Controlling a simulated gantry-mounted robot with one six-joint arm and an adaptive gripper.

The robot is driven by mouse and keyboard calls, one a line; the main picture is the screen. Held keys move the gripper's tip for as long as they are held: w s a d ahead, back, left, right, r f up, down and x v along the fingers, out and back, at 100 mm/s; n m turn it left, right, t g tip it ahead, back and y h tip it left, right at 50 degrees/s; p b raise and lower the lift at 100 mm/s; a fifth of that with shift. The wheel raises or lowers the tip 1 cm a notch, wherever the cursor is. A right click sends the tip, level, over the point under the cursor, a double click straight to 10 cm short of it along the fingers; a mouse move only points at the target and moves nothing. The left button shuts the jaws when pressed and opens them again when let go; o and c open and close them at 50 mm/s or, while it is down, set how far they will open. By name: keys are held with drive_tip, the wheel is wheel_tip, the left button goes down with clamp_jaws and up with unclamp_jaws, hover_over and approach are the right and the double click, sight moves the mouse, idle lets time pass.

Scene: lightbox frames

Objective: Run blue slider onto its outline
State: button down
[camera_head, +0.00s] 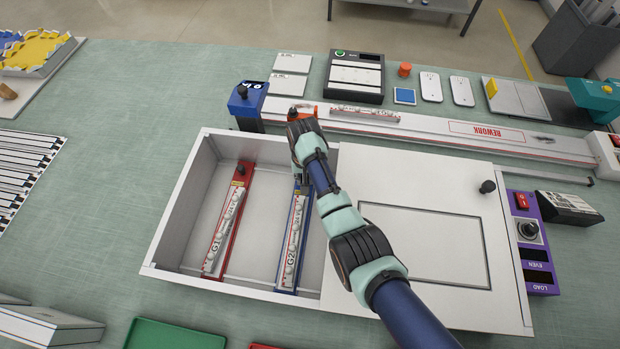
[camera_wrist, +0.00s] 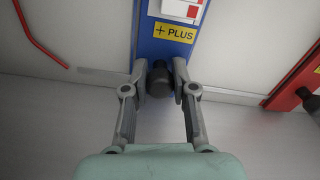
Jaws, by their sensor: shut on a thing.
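The blue slider (camera_head: 290,245) is a long strip with a white label marked G2, lying lengthwise in the open left part of the white box. A yellow PLUS label marks its end in the wrist view, where the blue slider's body (camera_wrist: 160,50) runs to the top edge. My gripper (camera_wrist: 159,82) is shut on the black knob (camera_wrist: 158,78) at that end. In the head view my gripper (camera_head: 302,183) is at the slider's far end, partly hidden by my arm. I cannot make out a blue outline.
A red slider (camera_head: 229,215) marked G1 lies to the left, apart, with its own black knob. The white box (camera_head: 166,228) has raised walls, and a white panel (camera_head: 390,170) covers its right part. A long rail (camera_head: 440,124) runs behind the box.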

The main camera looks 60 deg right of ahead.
drive_tip(key=c, duration=0.9)
unclamp_jaws()
drive_tip(key=shift+c, duration=0.2)
wheel_tip(320, 180, up, 12)
